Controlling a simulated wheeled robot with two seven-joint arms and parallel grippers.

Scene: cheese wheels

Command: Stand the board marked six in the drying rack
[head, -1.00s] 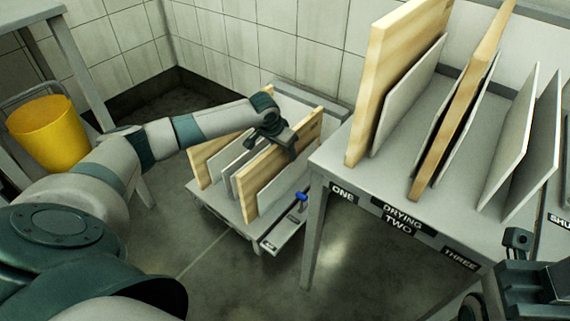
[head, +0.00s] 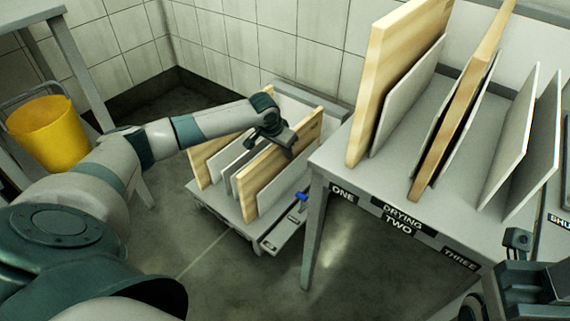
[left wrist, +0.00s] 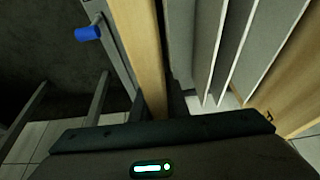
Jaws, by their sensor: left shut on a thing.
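My left gripper (head: 280,137) is at the top edge of a wooden board (head: 262,172) standing in the low trolley, and is shut on it. In the left wrist view this board (left wrist: 140,45) shows edge-on above the gripper body. No six can be read on it. The drying rack (head: 330,172) is the grey table at right, labelled ONE, TWO and THREE. Wooden and grey boards stand there, among them a tall wooden board (head: 385,75) by ONE. My right gripper (head: 520,245) is partly in view at the lower right; its jaw state is unclear.
The trolley (head: 222,215) holds several other boards, grey and wooden, close beside the held one. A blue-tipped part (head: 301,196) sticks up at its right side. A rack leg (head: 313,240) stands just right of it. A yellow bucket (head: 48,135) is at left. Floor in front is clear.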

